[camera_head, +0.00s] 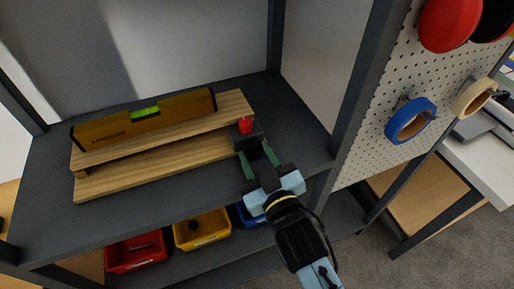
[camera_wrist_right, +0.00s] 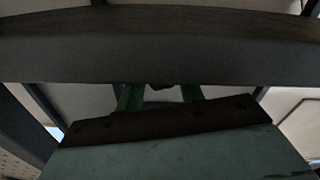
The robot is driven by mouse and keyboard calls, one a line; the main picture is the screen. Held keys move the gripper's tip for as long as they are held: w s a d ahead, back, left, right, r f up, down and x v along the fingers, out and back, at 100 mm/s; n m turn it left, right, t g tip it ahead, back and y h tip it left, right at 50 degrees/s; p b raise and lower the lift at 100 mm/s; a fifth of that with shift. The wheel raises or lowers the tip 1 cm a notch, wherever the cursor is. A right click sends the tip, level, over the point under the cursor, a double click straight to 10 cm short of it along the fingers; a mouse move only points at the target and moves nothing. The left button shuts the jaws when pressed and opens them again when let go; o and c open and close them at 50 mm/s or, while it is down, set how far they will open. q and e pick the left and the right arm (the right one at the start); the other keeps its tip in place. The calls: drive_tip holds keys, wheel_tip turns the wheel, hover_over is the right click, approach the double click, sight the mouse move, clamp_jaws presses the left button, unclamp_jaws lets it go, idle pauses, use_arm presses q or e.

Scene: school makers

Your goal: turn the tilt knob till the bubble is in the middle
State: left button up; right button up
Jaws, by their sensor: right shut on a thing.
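A yellow spirit level (camera_head: 175,116) with a bright green vial (camera_head: 145,112) lies on a tilted wooden board (camera_head: 160,146) on the grey shelf. I cannot tell where the bubble sits in the vial. The tilt knob (camera_head: 244,132) is a dark block with a red top at the board's right end. My right gripper (camera_head: 257,157) reaches in from the lower right, its green fingers shut on the knob. In the right wrist view the green fingers (camera_wrist_right: 160,95) show in part, and a dark shelf edge hides their tips. My left gripper is not in view.
A lower wooden board (camera_head: 150,178) lies under the tilted one. Red (camera_head: 135,251) and yellow (camera_head: 202,229) bins and a partly hidden blue bin stand below the shelf. A dark post (camera_head: 362,90) and a pegboard (camera_head: 395,140) with tape rolls stand at the right.

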drive_tip(key=shift+r+n+p, duration=0.15)
drive_tip(key=shift+n+p, duration=0.5)
drive_tip(key=shift+n, duration=0.65)
drive_tip(key=o, duration=1)
drive_tip(key=shift+d, duration=0.1)
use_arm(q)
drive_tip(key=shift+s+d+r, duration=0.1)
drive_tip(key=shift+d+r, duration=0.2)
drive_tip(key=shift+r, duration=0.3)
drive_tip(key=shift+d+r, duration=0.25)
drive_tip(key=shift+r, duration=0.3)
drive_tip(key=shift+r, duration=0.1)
use_arm(e)
drive_tip(key=shift+s, duration=0.15)
